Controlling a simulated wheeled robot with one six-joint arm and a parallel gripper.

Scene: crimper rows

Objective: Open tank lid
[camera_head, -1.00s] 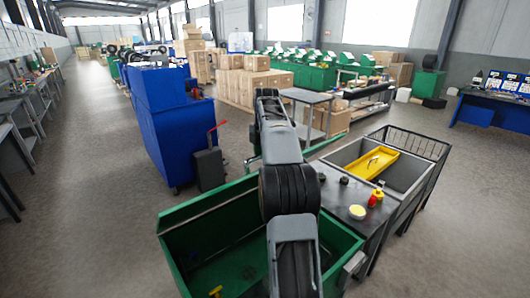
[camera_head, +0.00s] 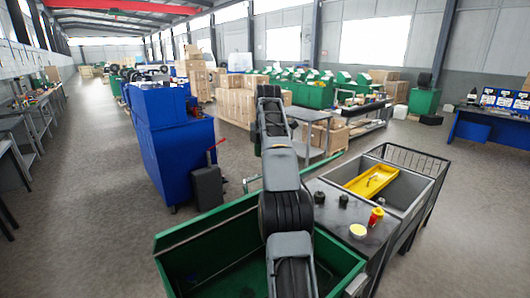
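A green open-topped tank-like container (camera_head: 183,238) stands at the bottom, close in front of me. Its inside shows on both sides of my arm. A thin green edge (camera_head: 252,184) shows behind it, partly hidden by my arm. I cannot tell whether this belongs to a lid, and no lid can be clearly made out. My arm rises from the bottom centre and stretches away over the container. My gripper cannot be made out; its fingers are hidden or out of view.
A blue cabinet (camera_head: 178,155) stands left. Open floor (camera_head: 80,215) lies further left.

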